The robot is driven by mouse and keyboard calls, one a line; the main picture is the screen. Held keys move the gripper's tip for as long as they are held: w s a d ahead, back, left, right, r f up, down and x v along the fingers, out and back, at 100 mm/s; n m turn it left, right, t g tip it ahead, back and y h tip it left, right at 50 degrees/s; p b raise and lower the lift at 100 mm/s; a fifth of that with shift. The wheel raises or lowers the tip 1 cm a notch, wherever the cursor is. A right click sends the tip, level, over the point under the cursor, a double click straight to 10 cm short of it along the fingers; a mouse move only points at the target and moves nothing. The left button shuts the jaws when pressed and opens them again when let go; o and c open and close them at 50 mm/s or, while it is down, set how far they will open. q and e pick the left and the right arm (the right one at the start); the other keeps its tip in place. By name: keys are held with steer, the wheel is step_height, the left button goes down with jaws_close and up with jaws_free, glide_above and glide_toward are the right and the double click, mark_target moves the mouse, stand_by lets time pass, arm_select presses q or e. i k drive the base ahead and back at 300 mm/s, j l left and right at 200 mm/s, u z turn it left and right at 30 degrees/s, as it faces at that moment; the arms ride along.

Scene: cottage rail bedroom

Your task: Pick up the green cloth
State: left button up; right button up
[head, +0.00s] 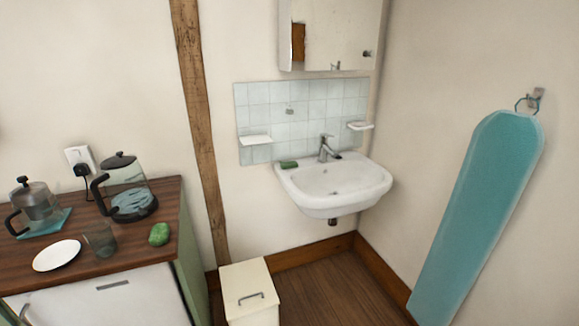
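A small crumpled bright green thing (158,234), which looks like the green cloth, lies on the right part of the brown wooden counter top (128,256). A second small green item (288,164), flat and darker, lies on the back left rim of the white sink (338,190). It is too small to tell whether it is cloth or a sponge. Neither of my grippers is in view.
A glass kettle (126,185), a drinking glass (101,242), a white plate (57,255) and a coffee press (36,200) stand near the crumpled green thing. A cream bin (250,290) stands on the floor right of the counter. A teal ironing board (480,215) hangs at right.

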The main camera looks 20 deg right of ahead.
mark_target(291, 164)
steer(key=i+l+u, duration=0.45)
steer(key=l, duration=0.25)
steer(key=i+l+u, duration=0.25)
steer(key=l, duration=0.2)
steer(key=k+j, duration=0.05)
steer(key=k, duration=0.05)
